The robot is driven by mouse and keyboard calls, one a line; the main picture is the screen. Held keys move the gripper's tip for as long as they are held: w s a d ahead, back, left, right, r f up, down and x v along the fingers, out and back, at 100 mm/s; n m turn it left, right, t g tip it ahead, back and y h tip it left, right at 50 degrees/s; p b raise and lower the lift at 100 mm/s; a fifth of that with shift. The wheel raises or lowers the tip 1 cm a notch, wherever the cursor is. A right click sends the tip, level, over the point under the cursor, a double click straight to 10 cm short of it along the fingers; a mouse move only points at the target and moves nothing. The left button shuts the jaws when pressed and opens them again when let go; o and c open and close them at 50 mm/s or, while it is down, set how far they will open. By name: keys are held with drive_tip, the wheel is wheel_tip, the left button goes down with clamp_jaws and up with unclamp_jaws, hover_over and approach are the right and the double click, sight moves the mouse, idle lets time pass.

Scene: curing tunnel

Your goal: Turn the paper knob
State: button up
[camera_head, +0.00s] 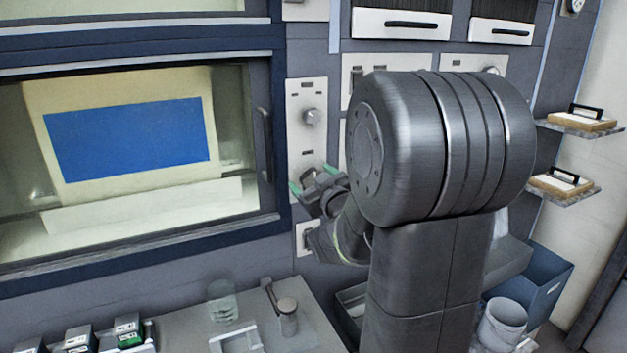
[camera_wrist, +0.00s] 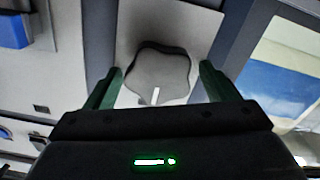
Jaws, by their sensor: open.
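A grey lobed knob (camera_wrist: 158,65) with a white pointer mark sits on a pale panel in the wrist view. My gripper (camera_wrist: 162,70) is open, with one green finger on each side of the knob. Both fingers look apart from it, though the depth is hard to judge. In the head view my gripper (camera_head: 308,184) is at the lower part of the narrow control panel (camera_head: 307,92), and the knob there is mostly hidden behind it. Another round knob (camera_head: 312,117) shows higher on the same panel. No readable label tells which is the paper knob.
A window with a blue sheet (camera_head: 128,138) and a dark handle (camera_head: 264,145) is left of the panel. A glass beaker (camera_head: 222,301) and a metal canister (camera_head: 287,316) stand on the bench below. Small shelves (camera_head: 567,190) and a blue bin (camera_head: 546,283) are at the right.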

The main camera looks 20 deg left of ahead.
drive_tip(key=shift+c, duration=0.5)
drive_tip(key=c, duration=0.9)
drive_tip(key=shift+m, duration=0.4)
drive_tip(key=m+b, duration=0.1)
drive_tip(key=m, duration=0.1)
drive_tip(key=shift+w+d+m, duration=0.1)
drive_tip(key=shift+m, duration=0.2)
drive_tip(key=m, duration=0.3)
drive_tip(key=shift+m+b, duration=0.4)
drive_tip(key=m, duration=0.3)
drive_tip(key=shift+w+d, duration=0.1)
drive_tip(key=shift+f+m+p, duration=0.1)
drive_tip(key=shift+m+p, duration=0.25)
drive_tip(key=shift+m, duration=1.45)
